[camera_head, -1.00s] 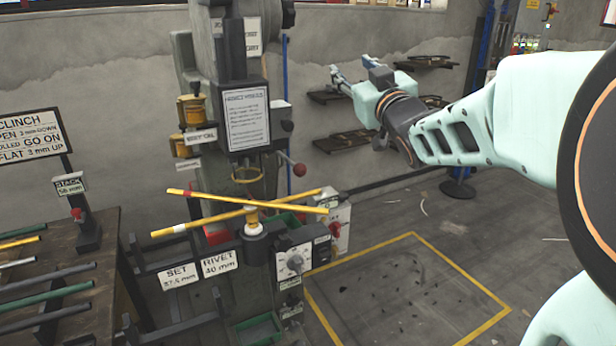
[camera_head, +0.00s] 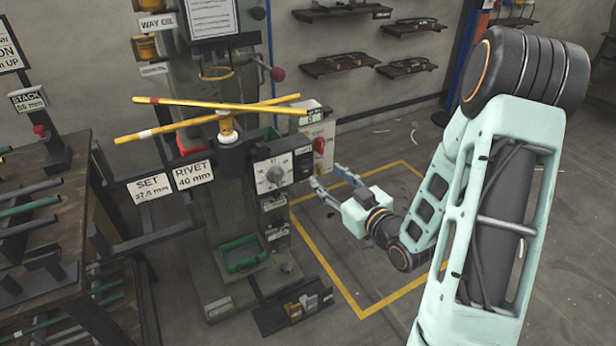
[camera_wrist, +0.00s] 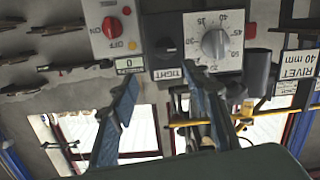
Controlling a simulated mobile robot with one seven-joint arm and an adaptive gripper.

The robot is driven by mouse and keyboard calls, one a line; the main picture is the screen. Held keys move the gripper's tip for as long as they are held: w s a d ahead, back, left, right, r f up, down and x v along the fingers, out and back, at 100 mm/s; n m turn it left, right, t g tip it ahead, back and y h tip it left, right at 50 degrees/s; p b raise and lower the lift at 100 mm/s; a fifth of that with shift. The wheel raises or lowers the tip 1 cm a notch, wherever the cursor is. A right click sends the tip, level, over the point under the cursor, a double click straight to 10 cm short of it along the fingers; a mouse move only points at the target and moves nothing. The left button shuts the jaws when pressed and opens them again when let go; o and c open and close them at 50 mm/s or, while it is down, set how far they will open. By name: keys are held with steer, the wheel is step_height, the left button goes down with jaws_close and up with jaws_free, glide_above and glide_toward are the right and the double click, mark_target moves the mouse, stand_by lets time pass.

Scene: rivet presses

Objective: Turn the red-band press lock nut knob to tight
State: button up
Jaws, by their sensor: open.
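The press (camera_head: 200,190) stands left of centre in the head view. A yellow bar with a red band (camera_head: 150,100) crosses another yellow bar with a white band on top of it. A small black box (camera_head: 303,162) sits between the press's dial and a red knob. In the wrist view a dark knob (camera_wrist: 165,47) shows on this box, with a TIGHT label (camera_wrist: 168,74) at its edge. The knob's exact pointer setting is too small to read. My gripper (camera_head: 328,177) is open and empty, below and right of the box, apart from it; its fingers (camera_wrist: 160,76) point toward the panel.
A grey dial (camera_wrist: 215,42) adjoins the dark knob on one side and a red switch (camera_wrist: 112,27) on the other. The SET and RIVET signs (camera_head: 193,175) stick out left of the press. Open floor inside a yellow outline (camera_head: 375,215) lies right of it.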

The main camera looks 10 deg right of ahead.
mark_target(309, 169)
steer(key=w+a, duration=0.1)
steer(key=w, duration=0.1)
steer(key=w+a+f+m+b, duration=0.1)
steer(key=w, duration=0.1)
steer(key=w+a+f+m+t+b, duration=0.1)
steer(key=w, duration=0.1)
steer(key=shift+w+a, duration=0.3)
steer(key=shift+w, duration=0.1)
stand_by(0.3)
steer(key=c, duration=1.1)
